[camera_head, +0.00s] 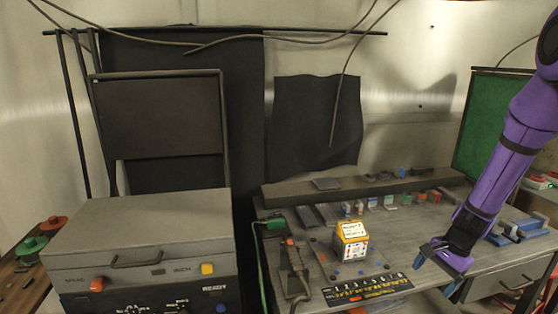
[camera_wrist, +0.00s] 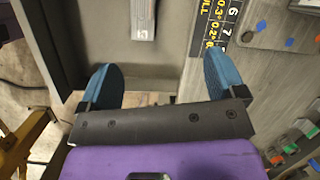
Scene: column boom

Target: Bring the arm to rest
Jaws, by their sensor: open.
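My purple arm (camera_head: 510,150) reaches down from the upper right in the head view. My gripper (camera_head: 436,276) hangs at the front edge of the grey workbench (camera_head: 415,235), right of the numbered black strip (camera_head: 368,288). In the wrist view, the two blue fingers of my gripper (camera_wrist: 163,82) stand wide apart with nothing between them. Beyond the fingertips lies a grey tray-like recess (camera_wrist: 90,25) holding a pale labelled object (camera_wrist: 143,18). The numbered strip also shows in the wrist view (camera_wrist: 213,28).
A yellow-and-white box (camera_head: 351,241) stands on the bench, left of my gripper. A dark stand (camera_head: 291,275) is farther left. Small coloured parts (camera_head: 390,202) line the back. A grey machine (camera_head: 140,240) stands at left. Blue parts (camera_head: 515,225) lie right of the arm.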

